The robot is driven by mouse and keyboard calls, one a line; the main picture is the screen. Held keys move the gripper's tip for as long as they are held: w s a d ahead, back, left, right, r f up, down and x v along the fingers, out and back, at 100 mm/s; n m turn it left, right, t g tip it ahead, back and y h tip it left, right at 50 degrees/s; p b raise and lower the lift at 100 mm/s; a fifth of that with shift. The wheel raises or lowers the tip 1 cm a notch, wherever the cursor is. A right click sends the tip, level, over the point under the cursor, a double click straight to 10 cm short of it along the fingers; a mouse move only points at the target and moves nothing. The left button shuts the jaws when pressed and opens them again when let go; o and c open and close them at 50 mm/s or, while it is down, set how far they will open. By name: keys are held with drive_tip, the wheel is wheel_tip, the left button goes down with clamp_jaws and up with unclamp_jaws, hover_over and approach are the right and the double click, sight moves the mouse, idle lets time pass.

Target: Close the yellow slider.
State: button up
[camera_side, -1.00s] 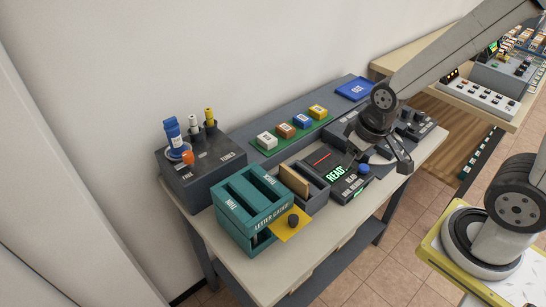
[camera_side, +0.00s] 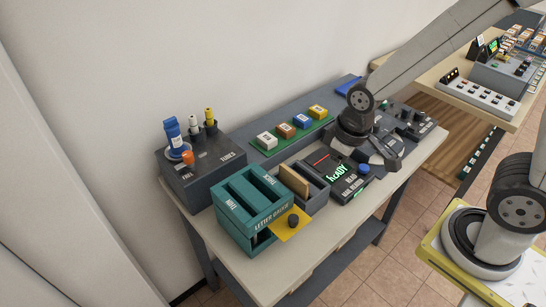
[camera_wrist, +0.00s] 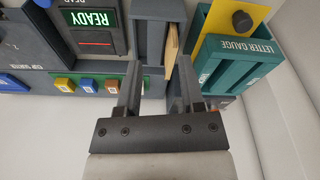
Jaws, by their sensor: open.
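The yellow slider (camera_side: 283,236) is a flat plate with a dark round knob (camera_side: 293,220). It sticks out from the front of the teal letter gauge box (camera_side: 232,229) toward the table's front edge. In the wrist view the yellow slider (camera_wrist: 213,28) shows at the upper right, extending out from the letter gauge (camera_wrist: 225,70). My gripper (camera_side: 384,160) is open and empty, above the dark READY device and well to the right of the slider. In the wrist view my gripper (camera_wrist: 157,75) has its fingers spread, apart from the slider.
A grey holder (camera_side: 317,198) with a tan card stands between the letter gauge and the READY device (camera_side: 348,180). A dark tube block (camera_side: 205,170) is at the left. Coloured blocks sit on a green strip (camera_side: 265,150) behind. Space in front of the table is open.

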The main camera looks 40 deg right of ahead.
sight(293, 217)
drive_tip(key=a+n, duration=0.2)
drive_tip(key=a, duration=0.2)
drive_tip(key=a+n+g, duration=0.1)
drive_tip(key=a+n, duration=0.1)
drive_tip(key=a, duration=0.1)
drive_tip(key=a+n+g, duration=0.1)
drive_tip(key=a+n, duration=0.1)
drive_tip(key=a, duration=0.2)
drive_tip(key=shift+w+a+f+n, duration=0.25)
drive_tip(key=shift+a+f+n, duration=0.05)
drive_tip(key=shift+a+f, duration=0.1)
drive_tip(key=shift+d+f, duration=0.1)
drive_tip(key=shift+f, duration=0.1)
drive_tip(key=shift+f, duration=3.7)
clamp_jaws()
